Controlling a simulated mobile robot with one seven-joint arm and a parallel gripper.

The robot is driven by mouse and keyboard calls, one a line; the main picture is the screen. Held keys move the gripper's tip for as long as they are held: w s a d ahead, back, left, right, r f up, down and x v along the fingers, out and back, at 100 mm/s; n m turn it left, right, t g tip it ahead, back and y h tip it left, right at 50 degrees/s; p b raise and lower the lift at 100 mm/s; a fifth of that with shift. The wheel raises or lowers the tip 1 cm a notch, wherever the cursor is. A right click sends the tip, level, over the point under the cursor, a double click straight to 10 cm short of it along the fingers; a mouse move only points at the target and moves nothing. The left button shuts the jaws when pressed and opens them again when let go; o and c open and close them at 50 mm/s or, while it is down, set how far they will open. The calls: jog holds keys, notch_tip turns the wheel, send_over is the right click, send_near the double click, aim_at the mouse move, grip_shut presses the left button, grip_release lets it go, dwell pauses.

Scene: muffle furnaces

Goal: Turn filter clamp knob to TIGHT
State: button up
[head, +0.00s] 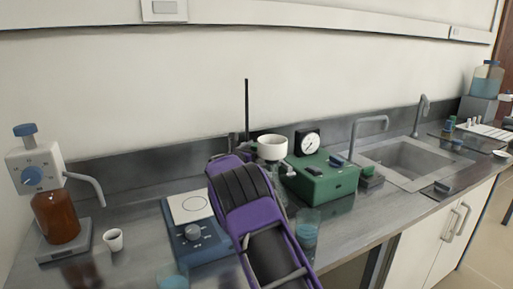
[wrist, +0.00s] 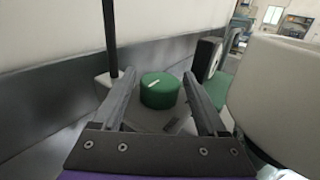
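The filter clamp knob (wrist: 160,92) is a green round knob with a short white mark on top. In the wrist view it sits between the fingers of my gripper (wrist: 161,76), which is open. Gaps show on both sides of the knob; whether the fingertips reach down beside it, I cannot tell. No TIGHT label can be read. A black rod (wrist: 109,35) stands left of the knob and also shows in the head view (head: 247,105). The white filter funnel (head: 272,148) stands just right of my purple arm, which hides the knob in the head view.
In the wrist view the funnel's pale side (wrist: 285,100) is close on the right. A green box (head: 325,180) with a black gauge (head: 308,141) stands farther right. A blue hotplate (head: 190,232), a white cup (head: 114,240) and a bottle dispenser (head: 57,215) are to the left.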

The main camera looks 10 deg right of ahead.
grip_shut()
jog(key=shift+r+m+g+h+p, duration=0.4)
jog(key=shift+h+p, duration=0.1)
jog(key=shift+p, duration=0.35)
jog(key=shift+h+p, duration=0.3)
jog(key=shift+p, duration=0.15)
jog(key=shift+w+m+g+h+p, duration=0.1)
jog(key=shift+m+g+h+p, duration=0.2)
jog(key=shift+m+g+h, duration=0.5)
jog(key=shift+f+m+g, duration=0.2)
jog(key=shift+m+g, duration=0.2)
jog(key=shift+g, duration=0.2)
jog(key=shift+o, duration=1.1)
grip_release()
jog(key=shift+f, duration=0.1)
